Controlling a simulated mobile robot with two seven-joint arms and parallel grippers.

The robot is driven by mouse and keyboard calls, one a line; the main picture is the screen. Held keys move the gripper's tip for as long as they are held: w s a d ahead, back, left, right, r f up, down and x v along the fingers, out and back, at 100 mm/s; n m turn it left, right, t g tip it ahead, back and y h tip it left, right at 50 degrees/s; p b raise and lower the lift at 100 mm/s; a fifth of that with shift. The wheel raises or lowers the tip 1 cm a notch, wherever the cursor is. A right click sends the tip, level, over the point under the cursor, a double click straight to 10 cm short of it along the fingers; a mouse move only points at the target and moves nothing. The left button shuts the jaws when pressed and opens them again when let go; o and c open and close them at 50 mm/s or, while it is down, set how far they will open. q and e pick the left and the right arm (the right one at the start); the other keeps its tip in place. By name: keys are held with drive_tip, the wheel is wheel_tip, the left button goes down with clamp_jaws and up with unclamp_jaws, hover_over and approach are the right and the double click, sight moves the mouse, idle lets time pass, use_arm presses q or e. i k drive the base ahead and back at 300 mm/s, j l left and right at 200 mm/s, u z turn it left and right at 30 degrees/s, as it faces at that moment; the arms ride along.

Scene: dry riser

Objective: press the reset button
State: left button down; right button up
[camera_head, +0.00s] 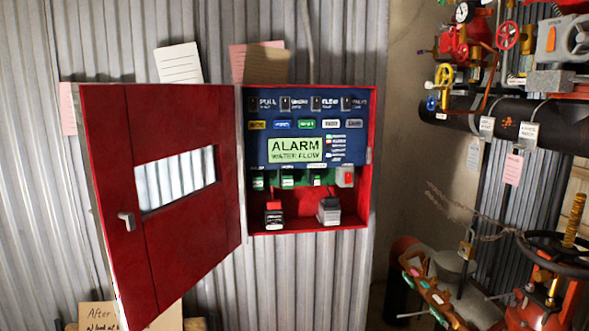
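A red alarm cabinet (369,150) is mounted on the corrugated wall. Its red door (190,240) is swung open to the left. Inside, a blue panel (284,150) has a lit green display (296,150) reading "ALARM WATER FLOW". Neither of my grippers is in view.
Below the display are small modules and a red switch (345,176). Two dark blocks, one red-topped (274,215) and one grey (329,211), sit at the cabinet's bottom. The space before the cabinet looks clear.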

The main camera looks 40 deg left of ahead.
sight(302, 123)
drive_tip(key=u, duration=1.1)
